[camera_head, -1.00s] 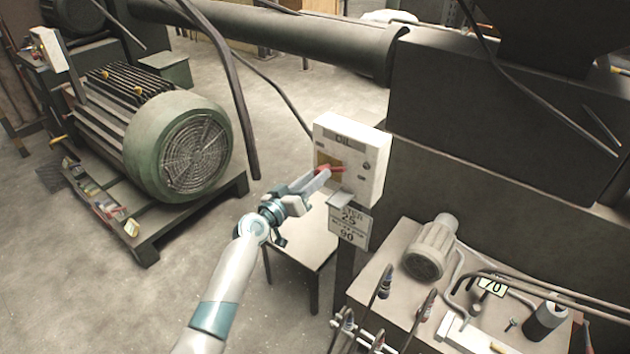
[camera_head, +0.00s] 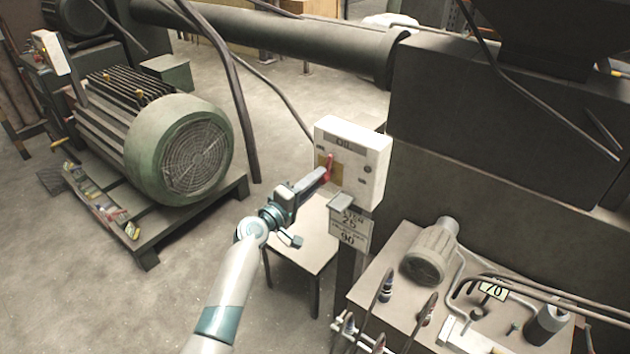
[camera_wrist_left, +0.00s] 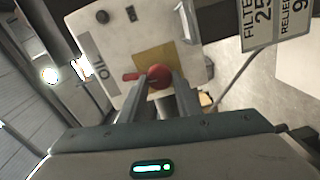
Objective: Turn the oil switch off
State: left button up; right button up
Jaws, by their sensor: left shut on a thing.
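The oil switch box (camera_head: 372,160) is a white box marked OIL, mounted on a post in the middle of the head view. Its red switch handle (camera_head: 330,168) sits on a yellow plate and now stands about upright. My left gripper (camera_head: 324,174) reaches it from the lower left and is shut on the handle. In the left wrist view the red handle (camera_wrist_left: 158,76) shows between the two grey fingers, with one red end sticking out to the left in front of the yellow plate (camera_wrist_left: 160,55). The fingers partly hide the handle. My right gripper is not in view.
A sign plate (camera_head: 350,231) hangs below the box. A small table (camera_head: 300,245) stands under my left gripper. A bench with a small motor (camera_head: 430,255) and pipes is at the lower right. A large green motor (camera_head: 180,150) stands at the left; open floor lies between.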

pick_arm(q)
jog(key=shift+n, duration=1.1)
jog(key=shift+f, duration=0.1)
jog(key=o, duration=1.1)
jog(key=shift+c, duration=0.2)
jog(key=shift+a, duration=0.1)
jog(key=b+v, duration=0.2)
jog(key=v, duration=1.5)
jog(key=shift+s, duration=0.15)
jog(key=shift+a, duration=0.1)
